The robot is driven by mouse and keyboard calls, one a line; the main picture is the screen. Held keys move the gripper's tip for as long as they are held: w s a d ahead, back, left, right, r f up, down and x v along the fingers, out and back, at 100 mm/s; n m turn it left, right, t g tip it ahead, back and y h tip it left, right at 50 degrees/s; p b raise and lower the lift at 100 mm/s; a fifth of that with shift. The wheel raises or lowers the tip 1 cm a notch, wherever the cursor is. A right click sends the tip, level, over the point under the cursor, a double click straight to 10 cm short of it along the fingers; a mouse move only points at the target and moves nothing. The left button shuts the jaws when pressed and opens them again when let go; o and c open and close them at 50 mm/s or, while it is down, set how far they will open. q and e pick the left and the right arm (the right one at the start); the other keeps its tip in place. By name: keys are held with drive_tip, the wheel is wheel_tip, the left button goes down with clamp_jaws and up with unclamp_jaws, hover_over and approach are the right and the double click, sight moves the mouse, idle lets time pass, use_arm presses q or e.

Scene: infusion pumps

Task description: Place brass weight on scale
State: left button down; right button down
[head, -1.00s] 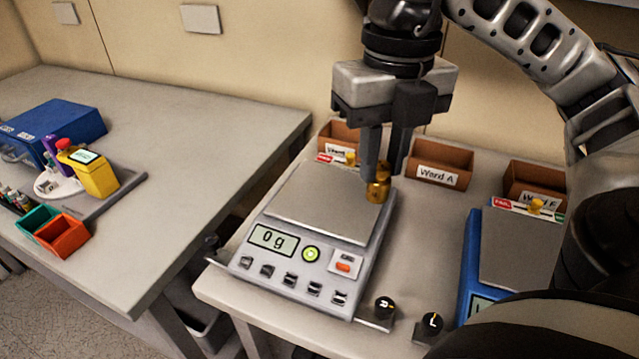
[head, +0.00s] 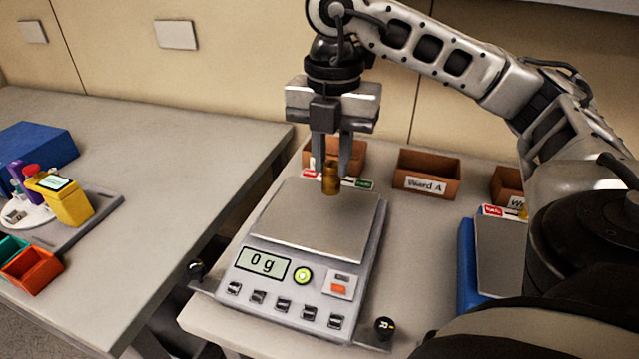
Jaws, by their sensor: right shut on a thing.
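The brass weight (head: 331,181) is a small gold cylinder with a narrower top. My right gripper (head: 332,165) points down and is shut on the weight's top. The weight shows over the back part of the scale's grey pan (head: 305,232); I cannot tell whether its base touches the pan. The scale (head: 292,285) is a light grey box with a display (head: 263,264) reading 0 g, a green round button and a row of dark keys. My left gripper is not in view.
Brown boxes stand along the wall, one labelled Ward A (head: 428,178). A blue scale (head: 467,262) is at the right, partly behind my arm. Black knobs (head: 384,327) sit by the scale's front corners. A separate table (head: 150,150) at the left holds a yellow device (head: 65,199) and coloured bins.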

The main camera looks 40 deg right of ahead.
drive_tip(key=w+f, duration=0.2)
drive_tip(key=f, duration=0.1)
drive_tip(key=shift+w+d+f, duration=0.1)
drive_tip(key=shift+w+d, duration=0.2)
drive_tip(key=shift+w, duration=0.05)
drive_tip(key=f, duration=0.3)
drive_tip(key=shift+w+d+f+p, duration=0.1)
drive_tip(key=shift+w+f+p, duration=0.15)
drive_tip(key=shift+p, duration=0.1)
drive_tip(key=shift+f, duration=0.1)
drive_tip(key=shift+f, duration=0.15)
drive_tip(key=c, duration=1.3)
unclamp_jaws()
drive_tip(key=shift+o, duration=0.2)
